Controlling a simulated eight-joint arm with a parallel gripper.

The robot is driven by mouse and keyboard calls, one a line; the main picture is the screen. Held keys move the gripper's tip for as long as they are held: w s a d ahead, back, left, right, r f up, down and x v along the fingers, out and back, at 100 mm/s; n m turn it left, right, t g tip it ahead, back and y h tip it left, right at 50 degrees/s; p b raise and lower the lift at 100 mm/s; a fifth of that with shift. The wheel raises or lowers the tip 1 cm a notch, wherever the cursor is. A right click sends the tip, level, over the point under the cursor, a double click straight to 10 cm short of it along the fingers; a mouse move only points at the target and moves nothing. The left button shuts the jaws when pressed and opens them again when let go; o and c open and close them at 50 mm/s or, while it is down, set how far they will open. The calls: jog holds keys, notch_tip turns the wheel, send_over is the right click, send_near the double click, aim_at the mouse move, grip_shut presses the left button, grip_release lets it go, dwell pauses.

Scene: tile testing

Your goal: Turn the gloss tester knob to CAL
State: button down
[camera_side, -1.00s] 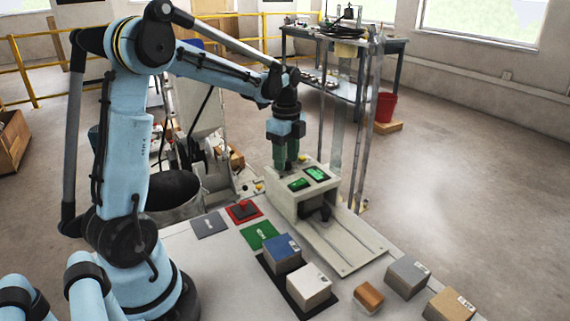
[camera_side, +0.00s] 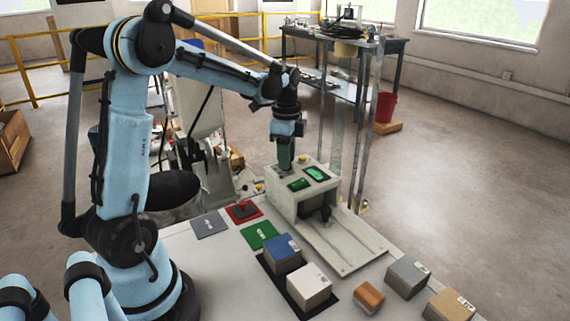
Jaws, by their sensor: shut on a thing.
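The screen text is too small to read.
A pale track plate (camera_side: 345,246) extends forward from the tester. Blue (camera_side: 282,250) and white (camera_side: 309,283) blocks stand on a dark mat. A brown block (camera_side: 368,297), a grey block (camera_side: 408,274) and a tan block (camera_side: 449,303) stand right. Grey, red and green pads lie left.

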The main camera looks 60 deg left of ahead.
jog(key=n, duration=1.1)
jog(key=shift+n, duration=1.7)
jog(key=c, duration=0.9)
grip_release()
jog(key=shift+o, duration=0.2)
jog(key=shift+r, duration=0.2)
notch_tip(320, 180, up, 12)
jog(key=shift+f, duration=0.1)
